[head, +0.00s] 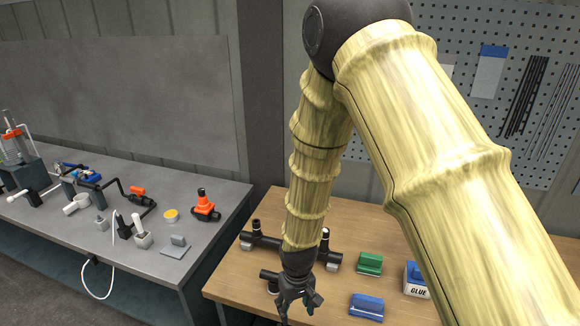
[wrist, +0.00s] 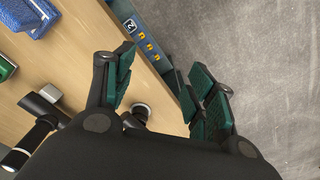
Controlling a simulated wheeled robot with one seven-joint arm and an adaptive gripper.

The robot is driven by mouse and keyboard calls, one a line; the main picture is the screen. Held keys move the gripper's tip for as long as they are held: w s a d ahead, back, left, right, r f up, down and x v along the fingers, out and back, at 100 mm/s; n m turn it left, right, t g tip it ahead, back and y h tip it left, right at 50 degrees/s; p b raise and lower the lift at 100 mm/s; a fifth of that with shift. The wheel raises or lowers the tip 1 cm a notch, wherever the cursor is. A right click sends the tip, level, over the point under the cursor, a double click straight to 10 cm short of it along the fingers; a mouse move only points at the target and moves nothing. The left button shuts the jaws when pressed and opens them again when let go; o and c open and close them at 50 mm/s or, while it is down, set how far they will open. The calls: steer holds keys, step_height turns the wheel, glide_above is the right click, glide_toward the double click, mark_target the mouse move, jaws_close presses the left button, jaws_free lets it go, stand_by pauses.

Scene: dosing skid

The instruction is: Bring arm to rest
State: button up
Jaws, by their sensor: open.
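My gripper (head: 296,300) hangs at the end of my bent arm, over the front part of the wooden bench (head: 223,286). In the wrist view my gripper (wrist: 155,88) has its green-padded fingers spread apart with nothing between them. Below the gap are the bench's front edge and the grey floor (wrist: 235,45). A black pipe fitting (head: 268,279) stands just left of the gripper in the head view. My arm hides part of the bench and the wall behind it.
A black pipe piece (head: 262,241), a green block (head: 369,263), a blue block (head: 366,306) and a glue container (head: 415,279) are on the bench. A pegboard (head: 520,60) stands behind.

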steer(key=s+d+f+m+b, duration=0.1)
steer(key=s+d+f+b, duration=0.1)
steer(key=s+d+f, duration=0.4)
steer(key=s+d+f+m+b, duration=0.1)
steer(key=s+d+f+b, duration=0.3)
steer(key=f, duration=0.5)
steer(key=s+d+f+m+b, duration=0.1)
steer(key=s+d+f, duration=0.3)
steer(key=s+f, duration=0.25)
steer(key=s+d+f+m+b, duration=0.1)
steer(key=s+d+f, duration=0.2)
steer(key=s, duration=0.3)
steer(key=s+d+f+b, duration=0.2)
steer(key=s+d+f, duration=0.1)
steer(key=s+d, duration=0.1)
steer(key=shift+s+m, duration=0.4)
steer(key=shift+s, duration=0.45)
steer(key=shift+d+f, duration=0.1)
